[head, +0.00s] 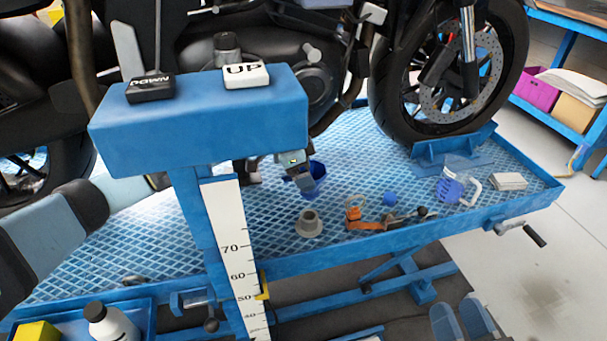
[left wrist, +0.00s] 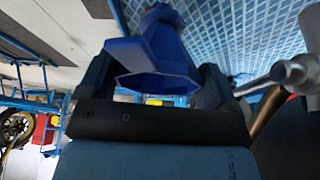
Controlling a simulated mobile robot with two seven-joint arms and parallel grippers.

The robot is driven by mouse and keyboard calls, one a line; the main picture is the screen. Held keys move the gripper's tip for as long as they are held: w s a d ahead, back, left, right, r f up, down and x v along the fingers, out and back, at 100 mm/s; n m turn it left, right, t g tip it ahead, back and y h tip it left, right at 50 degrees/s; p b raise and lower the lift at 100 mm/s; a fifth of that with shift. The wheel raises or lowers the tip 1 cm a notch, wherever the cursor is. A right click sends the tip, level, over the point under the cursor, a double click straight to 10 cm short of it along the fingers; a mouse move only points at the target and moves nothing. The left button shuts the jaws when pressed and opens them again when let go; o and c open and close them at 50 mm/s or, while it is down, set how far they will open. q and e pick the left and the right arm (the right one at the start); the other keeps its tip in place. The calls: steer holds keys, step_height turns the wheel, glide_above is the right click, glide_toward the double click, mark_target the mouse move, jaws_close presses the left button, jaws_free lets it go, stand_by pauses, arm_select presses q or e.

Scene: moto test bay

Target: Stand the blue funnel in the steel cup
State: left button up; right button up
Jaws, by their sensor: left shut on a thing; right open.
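The blue funnel (head: 318,176) is held by my left gripper (head: 297,173) above the blue lift platform, behind and a little above the steel cup. In the left wrist view the funnel (left wrist: 150,52) sits between the two dark fingers of my left gripper (left wrist: 150,88), its wide mouth towards the camera. The grey steel cup (head: 309,224) stands on the platform, apart from the funnel. Part of my left arm is hidden behind the blue control post. My right gripper (head: 462,320) is open and empty at the bottom right, in front of the platform.
The blue control box (head: 200,122) with UP and DOWN buttons stands in front of my left arm. A motorcycle wheel (head: 445,80) stands behind.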

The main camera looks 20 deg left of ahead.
arm_select(q)
step_height(320, 180, down, 4)
steer(key=b, duration=0.5)
steer(key=shift+f, duration=0.25)
steer(key=shift+p, duration=0.45)
steer(key=shift+f, duration=0.3)
arm_select(e)
step_height(320, 180, down, 6)
steer(key=g, duration=0.2)
steer(key=shift+a+n, duration=0.2)
steer(key=shift+n, duration=0.2)
steer(key=shift+w, duration=0.1)
arm_select(q)
steer(key=shift+r+p, duration=0.1)
steer(key=shift+p, duration=0.4)
arm_select(e)
steer(key=shift+r, duration=0.25)
arm_select(q)
steer(key=shift+p, duration=0.7)
arm_select(e)
steer(key=shift+r, duration=0.65)
steer(key=shift+r, duration=0.25)
arm_select(q)
steer(key=shift+p, duration=0.7)
arm_select(e)
steer(key=shift+r, duration=0.5)
